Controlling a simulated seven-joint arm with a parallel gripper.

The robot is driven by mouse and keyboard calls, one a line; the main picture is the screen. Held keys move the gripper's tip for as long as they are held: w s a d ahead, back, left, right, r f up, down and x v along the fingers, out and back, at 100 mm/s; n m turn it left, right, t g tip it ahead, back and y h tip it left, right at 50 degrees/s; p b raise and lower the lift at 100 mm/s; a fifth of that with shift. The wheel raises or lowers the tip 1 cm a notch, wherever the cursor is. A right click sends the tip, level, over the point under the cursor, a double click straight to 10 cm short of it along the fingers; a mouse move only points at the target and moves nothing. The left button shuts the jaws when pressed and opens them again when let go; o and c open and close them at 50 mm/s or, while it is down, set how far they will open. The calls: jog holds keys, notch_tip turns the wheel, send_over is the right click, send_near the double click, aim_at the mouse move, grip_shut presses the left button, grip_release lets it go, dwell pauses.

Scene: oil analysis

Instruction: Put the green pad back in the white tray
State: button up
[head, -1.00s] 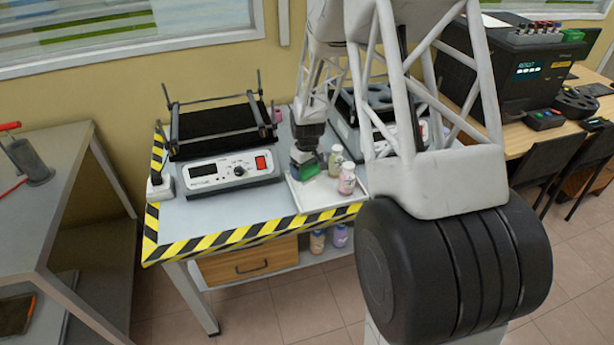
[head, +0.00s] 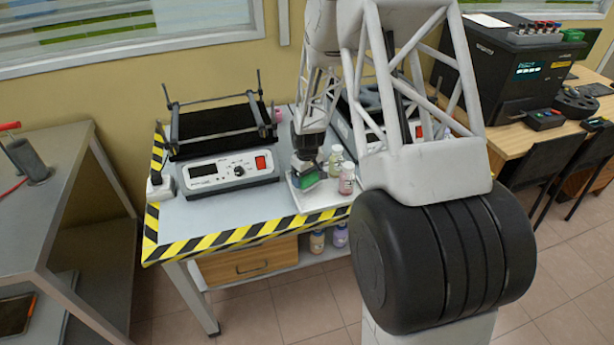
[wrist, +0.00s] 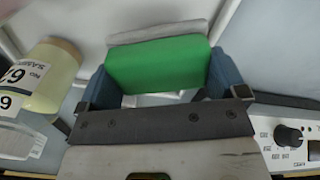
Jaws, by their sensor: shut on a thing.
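The green pad (wrist: 158,66) sits between the two blue-grey fingers of my gripper (wrist: 160,90) in the wrist view, with a grey-white layer along its far edge. In the head view my gripper (head: 307,170) is shut on the green pad (head: 309,181), over the left part of the white tray (head: 322,206). I cannot tell whether the pad touches the tray floor. The tray's raised rim also shows behind the pad in the wrist view.
Two sample bottles stand in the tray to the right of my gripper; the nearer is pinkish (head: 346,179), the other yellowish (head: 335,158). A shaker with a control panel (head: 228,173) stands close on the left. The bench front has a striped edge (head: 240,236).

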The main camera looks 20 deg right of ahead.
aim_at(307, 176)
jog(key=shift+f, duration=0.5)
jog(key=o, duration=0.6)
jog(key=shift+r, duration=0.1)
notch_tip(307, 176, up, 13)
jog(key=shift+f, duration=0.1)
dwell(0.4)
dwell(0.6)
